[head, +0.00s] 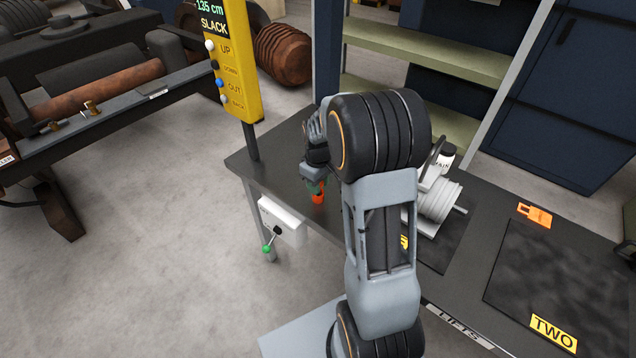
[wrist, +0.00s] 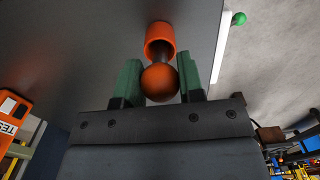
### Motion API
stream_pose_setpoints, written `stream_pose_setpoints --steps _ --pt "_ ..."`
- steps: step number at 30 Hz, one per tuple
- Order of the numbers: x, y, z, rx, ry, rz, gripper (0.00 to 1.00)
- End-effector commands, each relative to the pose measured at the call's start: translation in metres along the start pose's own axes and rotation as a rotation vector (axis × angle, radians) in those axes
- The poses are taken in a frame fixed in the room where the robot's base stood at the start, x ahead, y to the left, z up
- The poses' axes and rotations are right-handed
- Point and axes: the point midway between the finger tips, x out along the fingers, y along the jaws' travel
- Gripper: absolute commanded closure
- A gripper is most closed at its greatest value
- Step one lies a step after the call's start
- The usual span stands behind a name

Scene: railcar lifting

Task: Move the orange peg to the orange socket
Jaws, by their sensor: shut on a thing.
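My gripper (wrist: 160,82) has its green fingers closed on either side of the orange ball-shaped end of the orange peg (wrist: 160,84). A dark shaft runs from the ball toward an orange cup-like cylinder (wrist: 160,39), and its far end shows inside or against the cup's rim. I cannot tell whether this cup is the orange socket, or how deep the shaft sits. In the head view, my gripper (head: 312,184) is low over the dark bench near its front edge, with orange (head: 318,197) showing beneath it. My arm hides part of the bench.
A yellow control pendant (head: 232,60) stands at the bench's left corner. A white box with a green-knobbed lever (head: 267,249) is on the front edge.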

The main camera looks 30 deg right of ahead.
Motion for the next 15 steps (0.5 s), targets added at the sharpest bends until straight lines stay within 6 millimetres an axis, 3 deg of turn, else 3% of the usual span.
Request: stream_pose_setpoints --steps 1,2,3,9,15 --pt "0.0031 -0.0001 0.0001 0.000 0.000 0.000 0.91" --pt "0.0024 -0.0001 0.0001 0.000 -0.001 0.000 0.63" --pt "0.0019 -0.0001 0.0002 0.000 -0.001 0.000 0.59" --pt "0.0018 -0.0001 0.0002 0.000 -0.001 -0.001 0.40" --pt "0.0016 -0.0001 0.0002 0.000 -0.001 0.000 0.39"
